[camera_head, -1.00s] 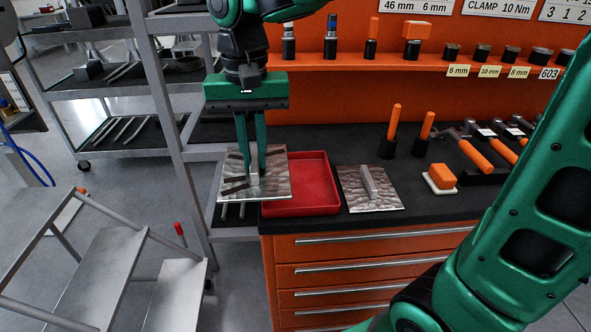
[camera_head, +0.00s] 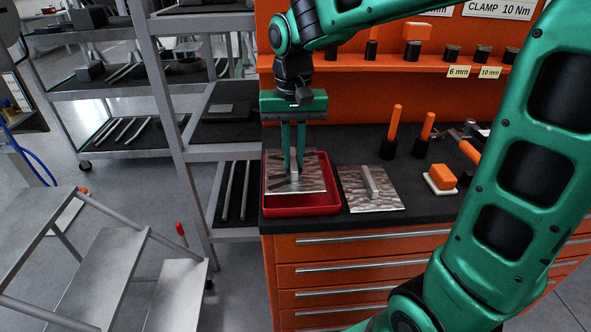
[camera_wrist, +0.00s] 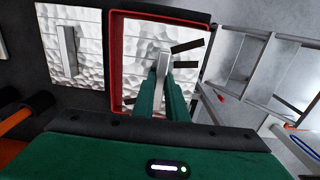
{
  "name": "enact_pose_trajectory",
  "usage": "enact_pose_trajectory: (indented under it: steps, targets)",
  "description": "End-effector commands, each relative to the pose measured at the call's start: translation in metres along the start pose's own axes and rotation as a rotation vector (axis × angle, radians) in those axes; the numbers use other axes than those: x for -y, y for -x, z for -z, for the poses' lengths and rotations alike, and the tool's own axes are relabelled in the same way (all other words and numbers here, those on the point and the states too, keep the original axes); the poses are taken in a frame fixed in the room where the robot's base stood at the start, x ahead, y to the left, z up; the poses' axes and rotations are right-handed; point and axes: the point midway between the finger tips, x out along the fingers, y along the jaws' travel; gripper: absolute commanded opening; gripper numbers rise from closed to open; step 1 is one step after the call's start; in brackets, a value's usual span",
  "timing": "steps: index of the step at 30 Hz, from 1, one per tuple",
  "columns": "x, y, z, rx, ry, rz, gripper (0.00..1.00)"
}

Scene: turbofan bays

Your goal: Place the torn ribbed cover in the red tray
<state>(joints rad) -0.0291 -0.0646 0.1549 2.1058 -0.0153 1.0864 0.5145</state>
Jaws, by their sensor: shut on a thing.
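The torn ribbed cover (camera_head: 312,183) is a silvery rippled square plate with a raised grip and dark slits or strips on it. My gripper (camera_head: 294,172) is shut on its grip. The cover is over the red tray (camera_head: 300,211), mostly within its outline. In the wrist view the cover (camera_wrist: 135,65) lies inside the frame of the tray's red rim (camera_wrist: 113,60), with dark strips to the right of my gripper (camera_wrist: 163,75). I cannot tell whether the cover touches the tray floor.
A second rippled plate with a grip (camera_head: 384,201) lies just right of the tray on the dark worktop (camera_head: 350,145). Orange-handled tools (camera_head: 394,122) and an orange block (camera_head: 442,176) stand farther right. A grey shelf rack (camera_head: 172,130) is at left.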

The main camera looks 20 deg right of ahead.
Motion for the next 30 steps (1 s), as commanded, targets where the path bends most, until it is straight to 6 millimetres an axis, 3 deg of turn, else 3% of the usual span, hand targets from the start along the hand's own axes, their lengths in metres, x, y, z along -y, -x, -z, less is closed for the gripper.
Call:
enact_pose_trajectory:
  steps: [8, 16, 28, 29, 30]
  targets:
    - [-0.013, -0.016, 0.013, 0.002, 0.001, 0.0, 0.0]
    - [-0.013, -0.049, 0.013, 0.002, 0.002, 0.0, 0.0]
    - [-0.012, -0.053, 0.013, 0.0, 0.002, 0.0, 0.0]
    - [-0.012, -0.053, 0.013, 0.0, 0.003, 0.0, 0.19]
    - [-0.012, -0.053, 0.013, 0.0, 0.003, 0.0, 0.29]
